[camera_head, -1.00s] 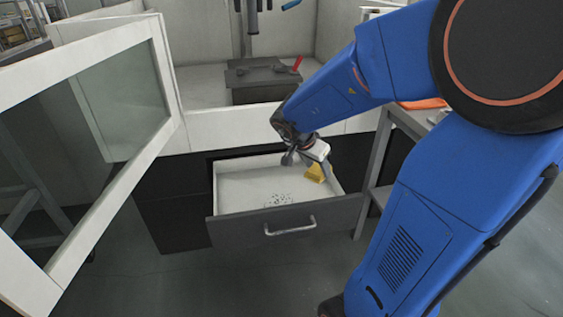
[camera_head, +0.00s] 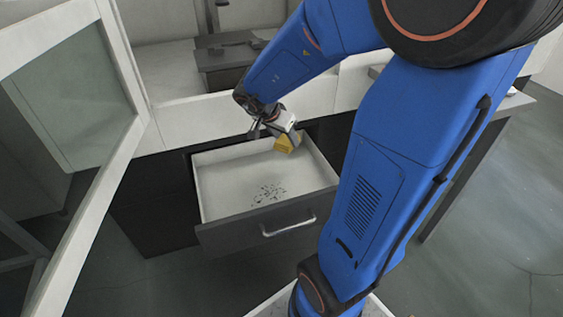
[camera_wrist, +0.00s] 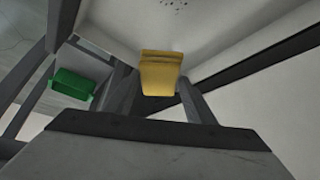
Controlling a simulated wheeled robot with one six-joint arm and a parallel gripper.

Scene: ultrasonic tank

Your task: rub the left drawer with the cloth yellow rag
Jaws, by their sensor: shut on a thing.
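The open drawer (camera_head: 225,208) has a white inside, a dark front and a silver handle (camera_head: 289,227). A patch of dark specks (camera_head: 268,194) lies on its floor, and it shows at the top of the wrist view (camera_wrist: 174,3). My gripper (camera_head: 284,137) is over the back part of the drawer, shut on the yellow rag (camera_head: 285,145). In the wrist view the rag (camera_wrist: 161,75) sits between the two fingers. The rag is behind and apart from the specks. Whether it touches the drawer floor I cannot tell.
A white-framed glass door (camera_head: 130,90) stands open at the left. A dark box (camera_head: 222,60) is on the worktop behind the drawer. In the wrist view a green object (camera_wrist: 73,85) lies left of the fingers. Floor is clear in front.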

